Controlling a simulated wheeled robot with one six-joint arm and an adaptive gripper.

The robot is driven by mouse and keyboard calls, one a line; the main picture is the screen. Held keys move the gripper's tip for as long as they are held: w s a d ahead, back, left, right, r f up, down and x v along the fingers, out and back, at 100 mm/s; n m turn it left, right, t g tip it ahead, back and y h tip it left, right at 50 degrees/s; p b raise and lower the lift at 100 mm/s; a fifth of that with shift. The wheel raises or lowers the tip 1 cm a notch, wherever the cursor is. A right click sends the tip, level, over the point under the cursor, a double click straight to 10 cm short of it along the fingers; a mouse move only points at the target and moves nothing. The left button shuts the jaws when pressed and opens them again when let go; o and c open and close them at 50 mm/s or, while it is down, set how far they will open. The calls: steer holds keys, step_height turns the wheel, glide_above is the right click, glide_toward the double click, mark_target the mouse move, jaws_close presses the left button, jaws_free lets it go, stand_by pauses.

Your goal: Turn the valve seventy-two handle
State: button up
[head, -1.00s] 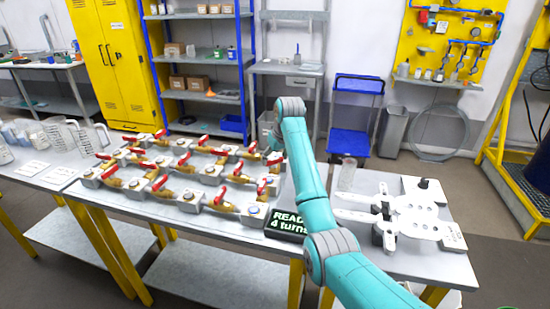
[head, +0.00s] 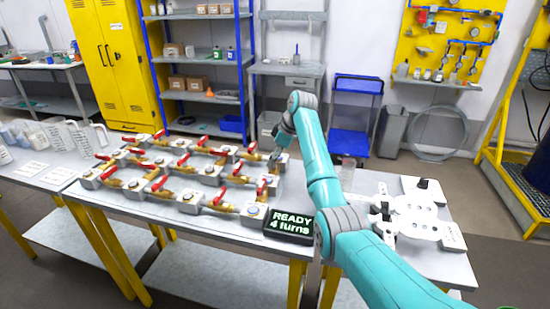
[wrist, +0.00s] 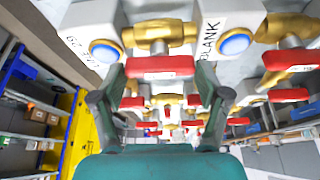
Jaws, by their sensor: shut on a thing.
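Several brass valves with red handles stand in rows on the table in the head view. My gripper (head: 273,160) is at the right end of these rows, low over the valves. In the wrist view, my gripper (wrist: 161,75) has its two fingers at the two ends of a red handle (wrist: 160,64) on a brass valve (wrist: 158,34), and is shut on it. A block beside this valve reads "BLANK" (wrist: 212,35); another block's label (wrist: 78,44) is partly cut off. I cannot read the number seventy-two on any valve.
A dark sign (head: 290,224) reading "READY 4 turns" sits at the table's front edge. White flat parts (head: 410,215) lie right of my arm. More red-handled valves (wrist: 288,58) crowd close to the held one. Measuring jugs (head: 80,133) stand at the left.

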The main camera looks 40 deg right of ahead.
steer(key=shift+n, duration=0.4)
steer(key=o, duration=1.2)
steer(key=shift+c, duration=0.2)
steer(key=v, duration=0.7)
steer(key=shift+d+r, duration=0.2)
steer(key=shift+a, duration=0.1)
